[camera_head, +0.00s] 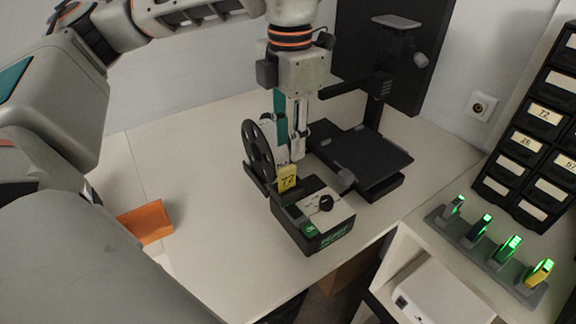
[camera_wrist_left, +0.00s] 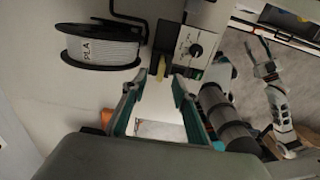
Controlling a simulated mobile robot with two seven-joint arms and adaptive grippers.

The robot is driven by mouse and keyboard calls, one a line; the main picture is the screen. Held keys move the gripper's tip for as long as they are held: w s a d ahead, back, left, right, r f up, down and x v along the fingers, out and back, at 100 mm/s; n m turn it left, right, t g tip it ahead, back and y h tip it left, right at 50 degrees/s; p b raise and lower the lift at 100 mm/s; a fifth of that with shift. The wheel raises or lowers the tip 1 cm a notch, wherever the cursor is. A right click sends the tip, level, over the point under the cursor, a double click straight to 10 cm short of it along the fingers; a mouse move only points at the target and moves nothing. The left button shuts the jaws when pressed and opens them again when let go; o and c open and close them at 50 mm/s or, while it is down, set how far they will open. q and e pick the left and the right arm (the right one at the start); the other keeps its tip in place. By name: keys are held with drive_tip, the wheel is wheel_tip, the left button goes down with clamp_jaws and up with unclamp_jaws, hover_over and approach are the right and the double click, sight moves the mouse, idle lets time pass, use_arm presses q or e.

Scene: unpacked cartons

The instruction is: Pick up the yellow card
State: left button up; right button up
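The yellow card (camera_head: 287,178), marked T2, stands upright at the back end of a black and white device (camera_head: 312,212) with a black knob. In the left wrist view the card (camera_wrist_left: 161,68) shows just beyond and between the fingertips. My left gripper (camera_head: 291,155) points down from above, with its tips close over the card. In the left wrist view its teal fingers (camera_wrist_left: 155,84) are spread with a gap between them and hold nothing.
A filament spool (camera_head: 258,152) stands left of the card, and a black printer (camera_head: 362,158) stands behind to the right. An orange object (camera_head: 146,222) lies at the table's left. A grey rack (camera_head: 488,258) holds several lit tags, one yellow. The table's front left is clear.

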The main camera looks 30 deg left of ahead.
sight(286, 168)
use_arm(q)
drive_tip(key=f, duration=0.4)
drive_tip(key=s+f, duration=0.1)
drive_tip(key=f, duration=0.1)
drive_tip(key=shift+f, duration=0.85)
clamp_jaws()
